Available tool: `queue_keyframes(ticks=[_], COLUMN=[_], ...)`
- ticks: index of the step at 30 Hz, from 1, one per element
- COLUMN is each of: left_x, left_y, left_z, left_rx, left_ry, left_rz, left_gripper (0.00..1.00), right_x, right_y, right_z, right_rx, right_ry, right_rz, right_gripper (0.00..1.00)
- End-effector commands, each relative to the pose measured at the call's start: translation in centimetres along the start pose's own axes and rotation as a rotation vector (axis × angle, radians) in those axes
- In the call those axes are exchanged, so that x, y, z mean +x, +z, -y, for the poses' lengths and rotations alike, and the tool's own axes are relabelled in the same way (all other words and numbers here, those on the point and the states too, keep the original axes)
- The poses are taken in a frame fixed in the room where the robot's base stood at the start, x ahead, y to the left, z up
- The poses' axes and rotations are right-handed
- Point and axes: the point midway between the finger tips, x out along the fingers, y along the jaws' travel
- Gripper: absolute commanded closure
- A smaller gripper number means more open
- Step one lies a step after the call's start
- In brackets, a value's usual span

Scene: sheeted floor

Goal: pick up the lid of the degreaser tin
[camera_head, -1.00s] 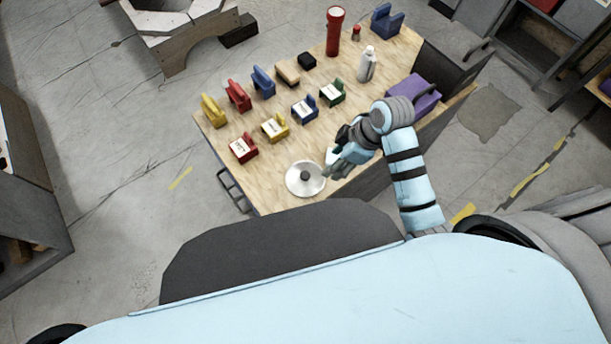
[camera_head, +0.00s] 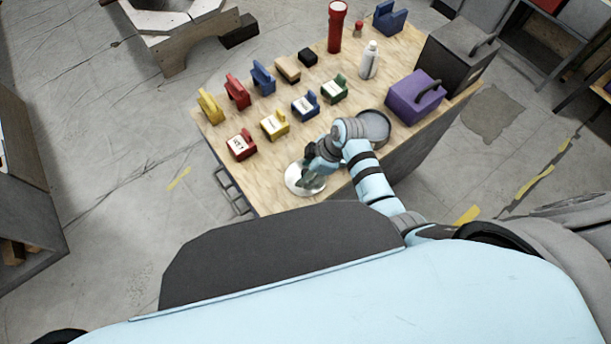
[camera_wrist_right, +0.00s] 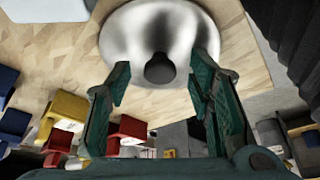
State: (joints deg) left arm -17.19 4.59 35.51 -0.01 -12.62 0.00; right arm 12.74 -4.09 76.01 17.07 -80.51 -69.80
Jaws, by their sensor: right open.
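The lid (camera_head: 293,181) is a shiny silver disc lying on the near end of the wooden workbench. In the right wrist view the lid (camera_wrist_right: 130,35) fills the top, with its black knob (camera_wrist_right: 160,69) in the middle. My right gripper (camera_head: 308,178) is over the lid in the head view, hiding part of it. In the right wrist view the right gripper (camera_wrist_right: 161,76) is open, one finger on each side of the knob, apart from it. A round grey tin (camera_head: 374,124) stands behind my right arm, partly hidden. My left gripper is not in view.
The workbench (camera_head: 230,130) carries several coloured blocks, a white bottle (camera_head: 369,60), a red torch (camera_head: 336,28) and a purple box (camera_head: 415,97). A dark toolbox (camera_head: 455,57) is at its right end.

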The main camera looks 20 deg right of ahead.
Motion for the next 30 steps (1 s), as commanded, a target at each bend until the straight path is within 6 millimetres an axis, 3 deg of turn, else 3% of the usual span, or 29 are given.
queue_keyframes(ticks=[1,10,18,22,26,30], left_x=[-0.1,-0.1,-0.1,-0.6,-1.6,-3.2], left_y=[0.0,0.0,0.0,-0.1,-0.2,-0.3], left_z=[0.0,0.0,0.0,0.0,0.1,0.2], left_rx=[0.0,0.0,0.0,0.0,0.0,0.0], left_ry=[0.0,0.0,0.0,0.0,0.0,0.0], left_rz=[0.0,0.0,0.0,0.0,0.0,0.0], left_gripper=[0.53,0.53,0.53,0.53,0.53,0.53], right_x=[-0.1,-0.1,-0.2,-1.2,-3.7,-8.3], right_y=[0.0,0.0,0.0,-0.5,-1.5,-3.5], right_z=[0.0,0.0,0.0,0.0,0.0,-0.1], right_rx=[0.0,0.0,0.0,0.0,-0.001,-0.001], right_ry=[0.0,0.0,0.0,0.001,0.002,0.004], right_rz=[0.0,0.001,0.001,0.0,-0.001,-0.002], right_gripper=[0.53,0.98,0.98,0.98,0.98,0.98])
